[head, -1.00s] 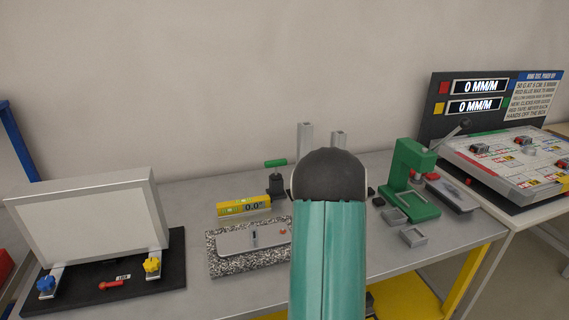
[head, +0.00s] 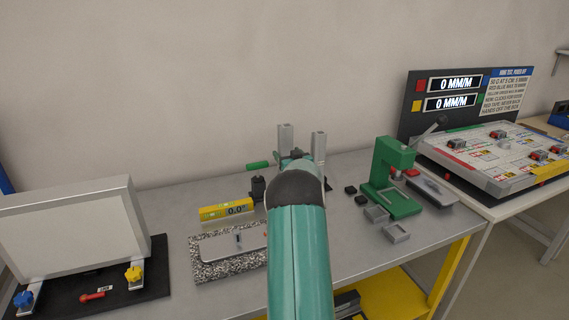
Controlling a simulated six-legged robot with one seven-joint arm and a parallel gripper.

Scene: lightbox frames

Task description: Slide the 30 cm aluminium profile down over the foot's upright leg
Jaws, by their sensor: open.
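A white panel (head: 70,232) on a black base stands at left. A yellow level (head: 226,209) sits behind a speckled slab (head: 207,268). A green press (head: 392,180) and small grey trays (head: 397,233) stand right of my arm. Beyond is a display board (head: 462,92).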

